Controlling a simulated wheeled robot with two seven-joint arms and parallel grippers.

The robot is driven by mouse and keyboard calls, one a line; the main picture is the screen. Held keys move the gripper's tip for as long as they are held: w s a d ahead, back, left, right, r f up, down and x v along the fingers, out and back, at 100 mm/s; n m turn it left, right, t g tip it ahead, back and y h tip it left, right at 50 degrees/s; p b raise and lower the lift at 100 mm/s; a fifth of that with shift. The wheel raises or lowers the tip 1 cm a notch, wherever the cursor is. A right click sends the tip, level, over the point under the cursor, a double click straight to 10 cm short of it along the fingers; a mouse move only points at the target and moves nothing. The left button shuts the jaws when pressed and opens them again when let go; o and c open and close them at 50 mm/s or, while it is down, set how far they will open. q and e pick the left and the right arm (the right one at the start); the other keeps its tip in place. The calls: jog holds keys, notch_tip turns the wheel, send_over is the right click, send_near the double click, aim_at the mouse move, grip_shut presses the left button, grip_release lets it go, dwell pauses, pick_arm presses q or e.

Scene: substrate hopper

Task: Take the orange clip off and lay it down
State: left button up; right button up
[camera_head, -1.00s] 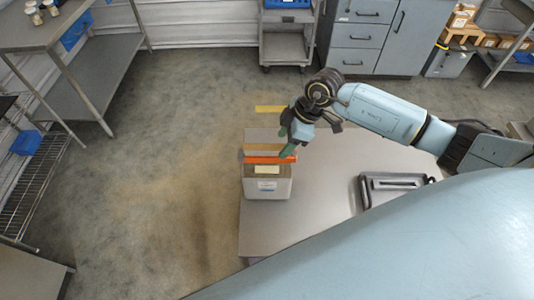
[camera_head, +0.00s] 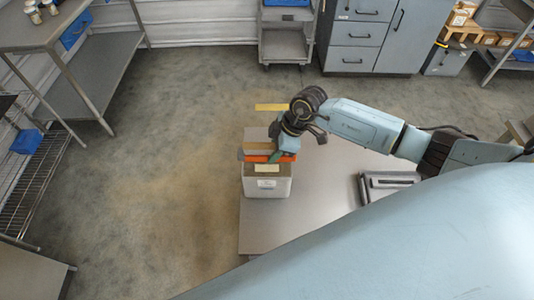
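The orange clip (camera_head: 258,159) lies across the top of a white container (camera_head: 268,188) at the left end of the table (camera_head: 325,200). A brown strip, perhaps a bag's folded top, shows just behind the clip. My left gripper is not in view.
A dark grey tray (camera_head: 385,184) lies on the table to the right. The table between the container and the tray is clear. A yellow strip (camera_head: 271,107) is seen beyond the table's far edge. Shelves and cabinets stand farther off.

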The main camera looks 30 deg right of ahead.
jog(key=shift+c, duration=1.1)
jog(key=shift+r, duration=0.15)
notch_tip(320, 180, up, 10)
jog(key=shift+f, duration=0.15)
notch_tip(320, 180, up, 7)
jog(key=p, duration=0.4)
